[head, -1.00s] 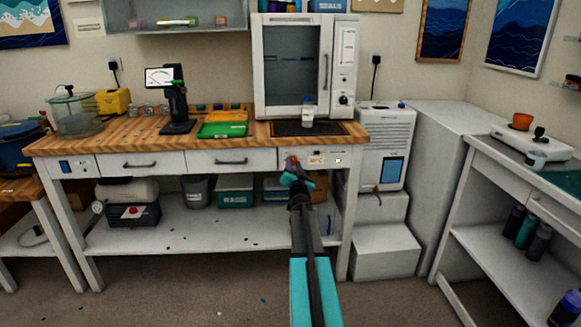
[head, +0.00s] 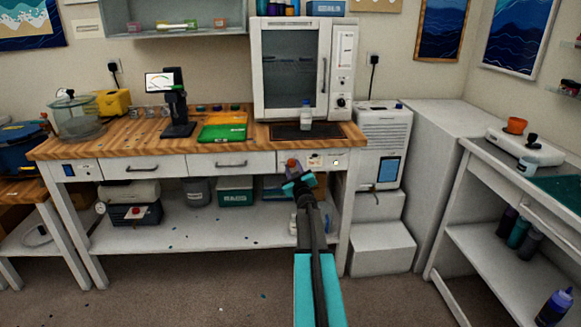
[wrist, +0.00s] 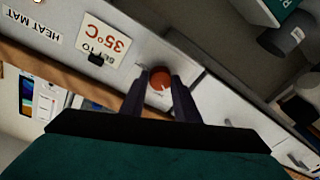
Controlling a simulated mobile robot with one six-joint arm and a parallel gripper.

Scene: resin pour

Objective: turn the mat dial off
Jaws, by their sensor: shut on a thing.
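The mat dial (wrist: 160,78) is a round orange-red knob with a pale mark, on the white panel (wrist: 190,88) under the bench top. In the wrist view, which is upside down, my gripper (wrist: 163,90) has its two dark fingers on either side of the dial, shut on it. In the head view my gripper (head: 298,182) reaches up to the panel and partly hides the dial. The dark heat mat (head: 285,132) lies on the wooden bench, with a clear bottle (head: 306,116) standing on it.
A label (wrist: 104,42) reading 35°C and a HEAT MAT label (wrist: 35,25) are beside the dial. A white cabinet (head: 345,60) stands behind the mat. White drawers (head: 230,163) are left of the panel, and a white unit (head: 383,140) is at right.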

